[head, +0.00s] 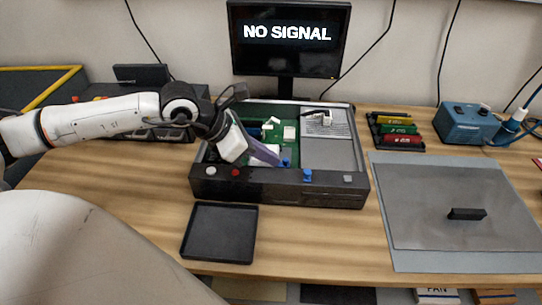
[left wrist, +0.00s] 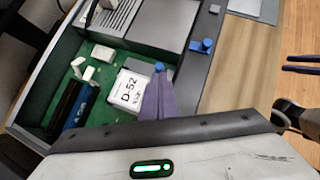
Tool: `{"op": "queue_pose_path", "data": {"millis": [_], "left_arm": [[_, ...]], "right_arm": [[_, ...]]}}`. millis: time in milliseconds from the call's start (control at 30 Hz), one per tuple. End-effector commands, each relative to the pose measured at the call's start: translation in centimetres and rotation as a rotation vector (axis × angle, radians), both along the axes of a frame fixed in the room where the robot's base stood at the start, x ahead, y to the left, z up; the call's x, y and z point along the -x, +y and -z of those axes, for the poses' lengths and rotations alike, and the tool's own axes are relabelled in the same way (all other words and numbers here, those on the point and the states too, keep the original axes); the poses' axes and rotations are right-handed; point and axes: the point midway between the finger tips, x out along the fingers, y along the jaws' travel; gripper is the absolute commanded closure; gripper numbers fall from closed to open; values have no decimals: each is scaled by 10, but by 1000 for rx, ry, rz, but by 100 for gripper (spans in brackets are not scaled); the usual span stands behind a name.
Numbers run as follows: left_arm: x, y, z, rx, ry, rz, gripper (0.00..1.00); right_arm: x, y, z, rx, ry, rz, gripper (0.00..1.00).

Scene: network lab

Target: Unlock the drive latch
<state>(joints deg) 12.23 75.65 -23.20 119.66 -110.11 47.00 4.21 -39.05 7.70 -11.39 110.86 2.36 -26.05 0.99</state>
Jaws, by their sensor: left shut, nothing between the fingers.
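The open black chassis (head: 280,188) stands on the bench with a green board inside. A white drive labelled D-52 (left wrist: 128,92) lies in it, partly hidden by my left fingers. A small blue piece (left wrist: 159,67) is right at the left fingertips; I cannot tell whether they touch. A blue lever-like knob (head: 308,175) sits on the chassis front wall, and it also shows in the left wrist view (left wrist: 203,46). My left gripper (head: 280,163) is shut and empty, reaching down into the chassis. Two separated purple fingers, apparently my right gripper (left wrist: 300,65), show at the wrist view's right edge.
A black tray (head: 219,232) is in front of the chassis. A grey mat (head: 430,225) with a small black block (head: 467,214) lies to the right. Behind are a colored-module rack (head: 397,131), a blue box (head: 467,123) and a monitor (head: 288,38).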

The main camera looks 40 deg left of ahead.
Motion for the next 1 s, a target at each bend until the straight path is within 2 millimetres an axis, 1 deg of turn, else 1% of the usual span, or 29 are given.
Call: {"op": "queue_pose_path", "data": {"millis": [200, 567, 733, 833, 1000], "left_arm": [[-6, -5, 8, 0, 0, 1, 100], [-7, -6, 10, 0, 0, 2, 100], [-15, -19, 12, 3, -5, 4, 100], [-18, -23, 11, 1, -2, 4, 100], [-17, -23, 9, 0, 0, 3, 100]], "right_arm": [[5, -1, 4, 1, 13, 1, 67], [5, -2, 6, 2, 14, 4, 67], [3, -1, 16, 2, 6, 2, 67], [0, 1, 13, 1, 1, -1, 67], [1, 3, 12, -1, 5, -5, 67]]}}
